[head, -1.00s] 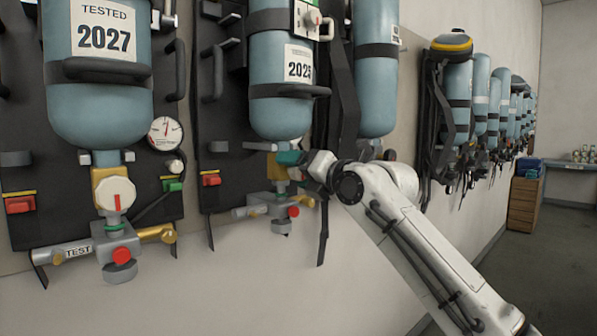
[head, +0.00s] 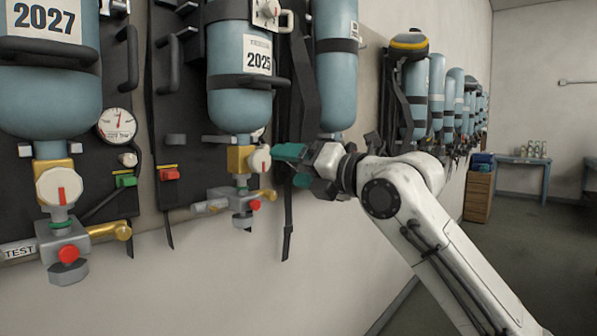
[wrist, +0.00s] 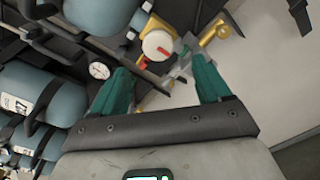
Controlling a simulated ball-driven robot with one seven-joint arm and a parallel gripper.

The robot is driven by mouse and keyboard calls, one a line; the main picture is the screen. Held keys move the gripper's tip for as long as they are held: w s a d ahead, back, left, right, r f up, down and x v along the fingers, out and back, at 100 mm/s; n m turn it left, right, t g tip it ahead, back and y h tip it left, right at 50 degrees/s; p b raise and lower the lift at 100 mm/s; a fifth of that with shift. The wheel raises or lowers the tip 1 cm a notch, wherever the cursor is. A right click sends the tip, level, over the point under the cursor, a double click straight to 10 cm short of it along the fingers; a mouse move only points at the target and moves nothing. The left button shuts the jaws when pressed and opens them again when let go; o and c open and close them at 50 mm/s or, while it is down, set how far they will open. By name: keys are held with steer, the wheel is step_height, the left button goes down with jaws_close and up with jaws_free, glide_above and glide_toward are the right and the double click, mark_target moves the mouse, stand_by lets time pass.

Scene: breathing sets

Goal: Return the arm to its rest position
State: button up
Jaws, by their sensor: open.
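My gripper (head: 291,166) has teal fingers and stands in front of the wall, just right of the valve knob under the 2025 cylinder. In the wrist view my gripper (wrist: 163,92) is open, with nothing between its fingers. The white round knob (head: 260,158) with its brass block (head: 239,159) shows left of the fingertips in the head view. In the wrist view a white knob with a red mark (wrist: 158,46) lies beyond the fingers, apart from them. My white arm reaches in from the lower right.
The 2025 cylinder (head: 240,110) and the 2027 cylinder (head: 50,100) hang on black backplates at left. A hanging strap (head: 288,225) is close below my gripper. More cylinders (head: 455,95) line the wall. A wooden crate (head: 479,195) and a blue table (head: 530,161) stand at right. Floor at right is clear.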

steer(key=shift+s+d, duration=0.2)
steer(key=shift+d, duration=0.05)
